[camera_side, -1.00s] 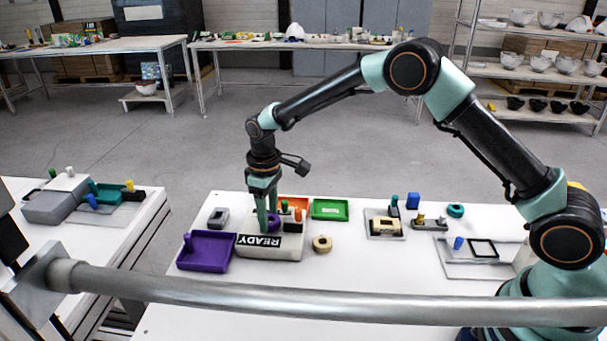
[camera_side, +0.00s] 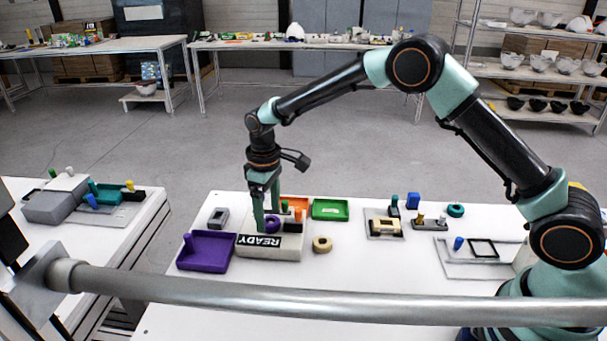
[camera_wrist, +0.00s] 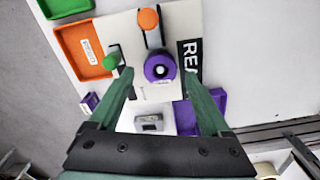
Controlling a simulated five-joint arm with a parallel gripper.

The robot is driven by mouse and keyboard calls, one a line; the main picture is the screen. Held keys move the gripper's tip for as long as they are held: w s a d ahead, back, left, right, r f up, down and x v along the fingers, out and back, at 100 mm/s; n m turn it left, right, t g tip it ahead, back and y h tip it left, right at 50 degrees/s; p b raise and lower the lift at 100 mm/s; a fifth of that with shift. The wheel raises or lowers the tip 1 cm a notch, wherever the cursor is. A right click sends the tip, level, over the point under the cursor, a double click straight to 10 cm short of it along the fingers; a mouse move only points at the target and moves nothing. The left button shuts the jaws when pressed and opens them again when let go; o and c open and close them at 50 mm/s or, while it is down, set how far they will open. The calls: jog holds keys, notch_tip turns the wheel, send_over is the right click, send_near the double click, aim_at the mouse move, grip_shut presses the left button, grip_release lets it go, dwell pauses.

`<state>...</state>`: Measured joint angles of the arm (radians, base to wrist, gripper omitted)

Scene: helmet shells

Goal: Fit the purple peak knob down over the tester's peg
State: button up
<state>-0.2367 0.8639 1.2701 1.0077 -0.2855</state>
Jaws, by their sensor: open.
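The purple peak knob (camera_wrist: 161,68) is a ring-shaped piece on the pale tester (camera_wrist: 140,30) marked READY. A light peg top (camera_wrist: 160,71) shows in its hole, so the knob sits around the peg; how far down it is I cannot tell. In the side view the knob (camera_side: 272,223) is low on the tester (camera_side: 288,246), partly behind a finger. My gripper (camera_wrist: 159,78) is open, with one finger on each side of the knob and a gap on both sides in the wrist view. It also shows in the side view (camera_side: 268,215), pointing down.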

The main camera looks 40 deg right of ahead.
aim_at(269, 222)
jog(key=s+d+r+m+t, duration=0.1)
jog(key=s+d+r, duration=0.1)
jog(key=r, duration=0.7)
jog(key=s+d+r, duration=0.2)
jog(key=r, duration=0.6)
jog(key=s+d+r+m+t, duration=0.1)
jog(key=s+d, duration=0.3)
jog(key=s, duration=0.5)
jog(key=s+d+r+m+t, duration=0.1)
jog(key=s+d+m+t, duration=0.2)
jog(key=s, duration=0.6)
jog(key=shift+d+m+t, duration=0.3)
jog(key=shift+d+m, duration=0.2)
jog(key=shift+d, duration=0.1)
jog(key=shift+r, duration=0.1)
